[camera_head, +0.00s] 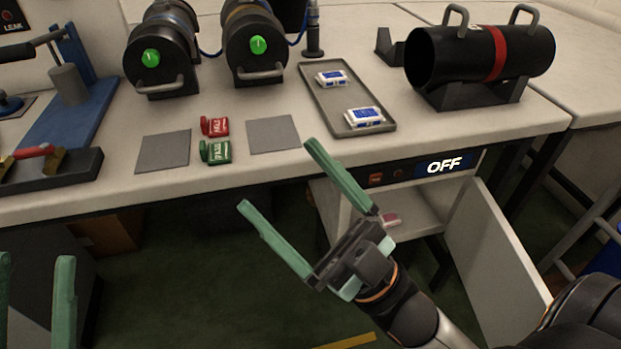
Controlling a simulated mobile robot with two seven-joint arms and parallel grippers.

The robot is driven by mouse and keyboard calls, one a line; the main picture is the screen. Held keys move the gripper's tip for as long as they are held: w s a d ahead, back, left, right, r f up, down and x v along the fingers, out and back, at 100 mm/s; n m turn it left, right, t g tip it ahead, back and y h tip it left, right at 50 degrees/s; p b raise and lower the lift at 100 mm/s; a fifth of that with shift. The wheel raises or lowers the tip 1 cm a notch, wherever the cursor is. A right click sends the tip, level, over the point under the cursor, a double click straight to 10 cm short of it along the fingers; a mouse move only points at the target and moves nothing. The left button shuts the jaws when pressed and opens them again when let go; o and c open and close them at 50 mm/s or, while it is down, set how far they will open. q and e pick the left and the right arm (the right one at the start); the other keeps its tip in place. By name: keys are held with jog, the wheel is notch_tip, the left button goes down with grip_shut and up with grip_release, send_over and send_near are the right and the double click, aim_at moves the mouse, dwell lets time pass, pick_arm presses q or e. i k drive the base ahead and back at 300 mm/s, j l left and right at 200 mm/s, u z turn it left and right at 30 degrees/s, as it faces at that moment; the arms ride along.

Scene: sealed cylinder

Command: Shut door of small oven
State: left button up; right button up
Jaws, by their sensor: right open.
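The small oven (405,212) sits under the bench, with a dark control strip and a lit display (444,165) reading OFF. Its pale door (497,255) stands open, swung out at the right side. A small pinkish-red item (390,220) lies inside on the oven floor. My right gripper (274,176) is open and empty, its green fingers spread in front of the bench edge, left of the oven opening. The gripper and wrist hide part of the oven's left side. My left gripper (33,262) shows only its green fingers at the lower left, apart and empty.
The bench (330,165) above carries a grey tray (379,126) with blue-white packs, a black cylinder with a red band (480,55), two cylinders with green lights, and red and green tags. Stool legs (590,230) stand right of the door. Green floor lies open below.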

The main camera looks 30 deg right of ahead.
aim_at(508, 298)
jog(key=k+l+z, duration=0.1)
jog(key=k+l, duration=0.25)
jog(key=k+l+z, duration=0.1)
jog(key=k+l, duration=0.25)
jog(key=l, duration=0.15)
jog(key=k+l, duration=0.35)
jog(key=k+l+z, duration=0.15)
jog(key=k+l, duration=0.2)
jog(key=l, duration=0.2)
jog(key=k+l+z, duration=0.1)
jog(key=k+l, duration=0.2)
jog(key=l, duration=0.2)
jog(key=u, duration=1.05)
jog(key=k+j, duration=0.05)
jog(key=j, duration=0.05)
